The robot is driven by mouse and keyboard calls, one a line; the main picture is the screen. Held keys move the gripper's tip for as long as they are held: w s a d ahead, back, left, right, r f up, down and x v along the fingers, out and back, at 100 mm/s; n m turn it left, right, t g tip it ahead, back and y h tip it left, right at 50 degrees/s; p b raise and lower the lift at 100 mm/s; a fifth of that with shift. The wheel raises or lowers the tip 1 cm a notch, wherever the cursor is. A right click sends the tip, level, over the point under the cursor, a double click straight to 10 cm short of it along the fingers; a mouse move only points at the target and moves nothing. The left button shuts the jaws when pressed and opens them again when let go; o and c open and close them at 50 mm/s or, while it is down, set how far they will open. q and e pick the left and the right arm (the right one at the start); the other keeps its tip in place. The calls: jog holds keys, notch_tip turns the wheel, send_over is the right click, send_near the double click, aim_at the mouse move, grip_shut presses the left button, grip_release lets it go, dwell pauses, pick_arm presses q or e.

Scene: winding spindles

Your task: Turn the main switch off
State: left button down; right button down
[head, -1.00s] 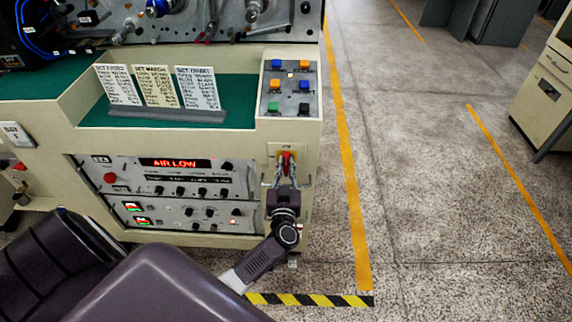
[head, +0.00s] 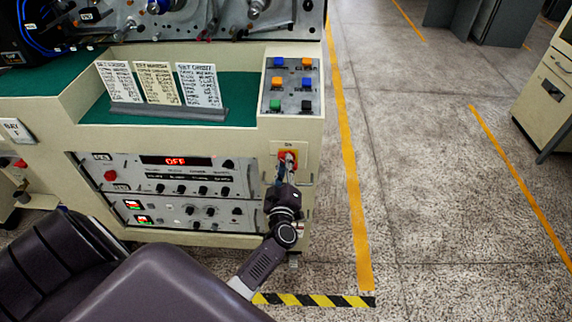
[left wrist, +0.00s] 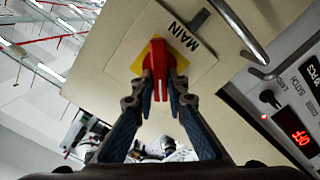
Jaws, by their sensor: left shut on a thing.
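The main switch (head: 288,157) is a red knob on a yellow plate, on the front of the cream cabinet below the button panel. In the left wrist view the red knob (left wrist: 158,68) sits on the yellow square beside the label MAIN. My left gripper (head: 287,172) is at the switch; in the left wrist view its two fingers (left wrist: 159,92) are closed on either side of the knob. The display (head: 176,161) on the cabinet front reads OFF in red. The right gripper is not in view.
A button panel (head: 291,85) with coloured buttons is above the switch. A metal handle (left wrist: 238,30) runs close beside the switch plate. Cards (head: 158,84) stand on the green shelf.

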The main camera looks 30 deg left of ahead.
pick_arm(q)
jog(key=n+b, duration=0.1)
jog(key=n, duration=0.1)
jog(key=n+b, duration=0.1)
jog(key=n, duration=0.2)
jog(key=shift+s+a+f+n, duration=0.1)
jog(key=shift+f+n, duration=0.2)
jog(key=shift+f, duration=0.1)
jog(key=shift+f+n+b, duration=0.1)
jog(key=shift+n+b, duration=0.75)
jog(key=shift+n, duration=1.05)
jog(key=c, duration=1.9)
grip_release()
jog(key=shift+c, duration=0.2)
jog(key=shift+a, duration=0.1)
jog(key=v, duration=0.7)
jog(key=shift+s+d, duration=0.2)
jog(key=shift+s, duration=0.05)
